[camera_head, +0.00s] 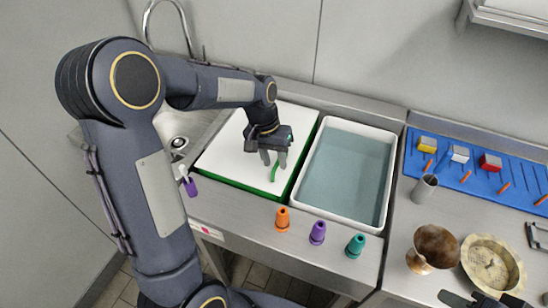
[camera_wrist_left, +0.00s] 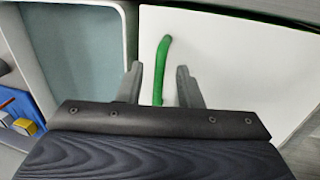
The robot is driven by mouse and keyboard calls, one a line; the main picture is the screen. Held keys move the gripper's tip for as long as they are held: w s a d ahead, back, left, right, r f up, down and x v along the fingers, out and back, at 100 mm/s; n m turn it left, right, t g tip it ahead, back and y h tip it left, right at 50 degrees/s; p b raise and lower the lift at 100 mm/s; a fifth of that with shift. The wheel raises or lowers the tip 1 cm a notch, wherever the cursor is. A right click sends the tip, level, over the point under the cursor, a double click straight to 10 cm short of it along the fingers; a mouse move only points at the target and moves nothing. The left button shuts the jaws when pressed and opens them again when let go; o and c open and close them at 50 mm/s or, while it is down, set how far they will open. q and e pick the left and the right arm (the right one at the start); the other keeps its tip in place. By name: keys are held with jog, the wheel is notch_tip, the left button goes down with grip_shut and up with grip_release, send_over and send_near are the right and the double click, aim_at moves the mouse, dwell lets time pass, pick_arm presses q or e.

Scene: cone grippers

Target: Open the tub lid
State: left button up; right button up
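The tub lid (camera_head: 231,150) is a flat white panel with a green edge, lying left of an open water-filled basin. A curved green handle (camera_head: 275,174) stands out near its right side; it also shows in the left wrist view (camera_wrist_left: 161,66). My left gripper (camera_head: 273,160) is over the lid at the handle. In the left wrist view its two grey fingers (camera_wrist_left: 160,84) are apart, with the handle between them and a gap on each side. The lid appears flat and closed.
The white-rimmed basin (camera_head: 344,172) sits right of the lid. Orange (camera_head: 282,219), purple (camera_head: 317,233) and teal (camera_head: 355,246) cones stand along the front edge. A brown goblet (camera_head: 432,248), a bowl (camera_head: 493,264) and a blue mat (camera_head: 475,172) with small blocks are farther right.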

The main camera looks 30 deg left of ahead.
pick_arm(q)
grip_shut()
